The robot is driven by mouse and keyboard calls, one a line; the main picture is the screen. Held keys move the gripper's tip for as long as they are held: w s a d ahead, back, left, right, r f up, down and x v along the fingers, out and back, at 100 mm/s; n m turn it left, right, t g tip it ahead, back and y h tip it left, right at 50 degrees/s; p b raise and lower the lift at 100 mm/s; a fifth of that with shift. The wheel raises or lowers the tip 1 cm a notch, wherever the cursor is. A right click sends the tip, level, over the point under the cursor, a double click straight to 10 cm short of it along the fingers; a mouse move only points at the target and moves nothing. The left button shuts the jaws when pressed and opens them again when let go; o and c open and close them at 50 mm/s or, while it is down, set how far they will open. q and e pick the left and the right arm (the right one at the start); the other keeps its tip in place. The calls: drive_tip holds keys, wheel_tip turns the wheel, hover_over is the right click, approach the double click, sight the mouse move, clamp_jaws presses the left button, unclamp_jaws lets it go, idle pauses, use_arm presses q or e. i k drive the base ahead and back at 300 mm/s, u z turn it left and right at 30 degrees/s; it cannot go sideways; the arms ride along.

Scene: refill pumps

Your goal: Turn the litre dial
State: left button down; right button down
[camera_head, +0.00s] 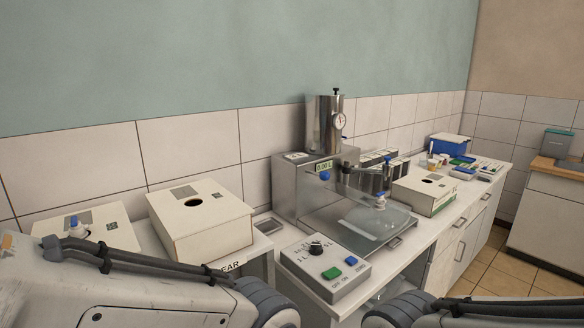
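The litre dial is a black knob (316,248) on the top of a light grey control box (305,262) at the bench's front edge. Litre markings ring the knob, too small to read surely. A green button (331,273) and a blue button (351,261) sit on the same box. Behind it stands a steel filling machine (296,187) with a small display (324,166) that seems to read 0.00 L. Links of both my arms show along the bottom edge, but neither gripper is in view. Nothing touches the dial.
A cream box with a round hole (200,222) is left of the machine. Another cream box (426,192) stands right. A blue bin (447,145) is at the far end. Space above the control box is clear.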

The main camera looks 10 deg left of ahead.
sight(316, 249)
drive_tip(key=z, duration=0.75)
drive_tip(key=i, duration=1.3)
drive_tip(key=u, duration=0.75)
